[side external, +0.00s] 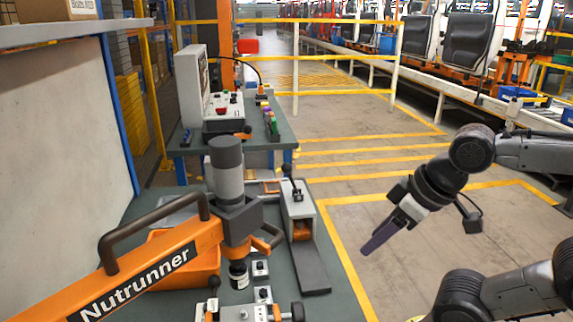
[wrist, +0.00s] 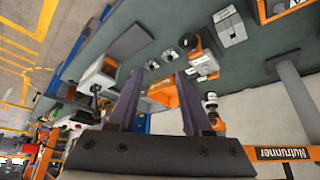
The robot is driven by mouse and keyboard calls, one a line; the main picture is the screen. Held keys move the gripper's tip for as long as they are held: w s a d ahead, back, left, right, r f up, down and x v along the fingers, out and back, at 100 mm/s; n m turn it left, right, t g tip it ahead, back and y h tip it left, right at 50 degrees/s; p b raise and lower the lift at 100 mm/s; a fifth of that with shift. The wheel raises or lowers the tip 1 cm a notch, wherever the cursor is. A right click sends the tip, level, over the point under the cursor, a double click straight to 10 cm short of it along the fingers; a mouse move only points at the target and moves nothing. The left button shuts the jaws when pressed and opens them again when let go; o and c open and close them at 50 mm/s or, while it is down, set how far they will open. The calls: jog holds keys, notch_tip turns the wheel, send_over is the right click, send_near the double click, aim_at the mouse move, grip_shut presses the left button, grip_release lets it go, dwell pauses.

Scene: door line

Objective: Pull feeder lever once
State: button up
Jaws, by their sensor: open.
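The feeder (side external: 298,212) is a pale box with an orange opening and a dark ramp, standing on the green bench in the side view. Its lever (side external: 293,186), with a black knob, stands up from the top. The feeder (wrist: 98,75) also shows left of my fingers in the wrist view, with the dark lever (wrist: 96,91) on it. My gripper (side external: 368,250) hangs in the air to the right of the feeder and bench, apart from the lever. In the wrist view my gripper (wrist: 157,76) has two purple fingers spread apart, with nothing held between them.
An orange nutrunner (side external: 150,265) with a dark handle reaches across the bench at the left. Small fixtures (side external: 262,292) sit at the bench front. A control box (side external: 205,95) stands on the bench behind. The floor (side external: 370,185) right of the bench is clear, with yellow lines.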

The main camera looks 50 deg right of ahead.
jog(key=c, duration=0.4)
jog(key=shift+s+d+f+m, duration=0.1)
jog(key=shift+s+m, duration=0.15)
jog(key=shift+m, duration=0.15)
jog(key=shift+c, duration=1.4)
jog(key=shift+m+h, duration=0.5)
jog(key=shift+m, duration=0.3)
jog(key=r, duration=0.1)
jog(key=w+d+r, duration=0.1)
jog(key=r, duration=0.2)
jog(key=shift+w+d+r, duration=0.15)
jog(key=shift+w+d, duration=0.15)
jog(key=shift+d, duration=0.05)
grip_shut()
jog(key=w+d+r+m+g+h, duration=0.1)
jog(key=w+d+r+m+h, duration=0.15)
jog(key=w+r, duration=0.5)
jog(key=w+d+r+m+g+h, duration=0.1)
jog(key=w+d+r+m+h, duration=0.2)
jog(key=w, duration=0.8)
jog(key=w+f+g, duration=0.1)
jog(key=w+f, duration=0.5)
jog(key=w, duration=0.3)
jog(key=w+f+g+h, duration=0.1)
jog(key=w+f+g, duration=0.1)
jog(key=w+f, duration=0.4)
jog(key=w, duration=0.3)
jog(key=shift+w+f, duration=0.25)
jog(key=shift+w, duration=0.1)
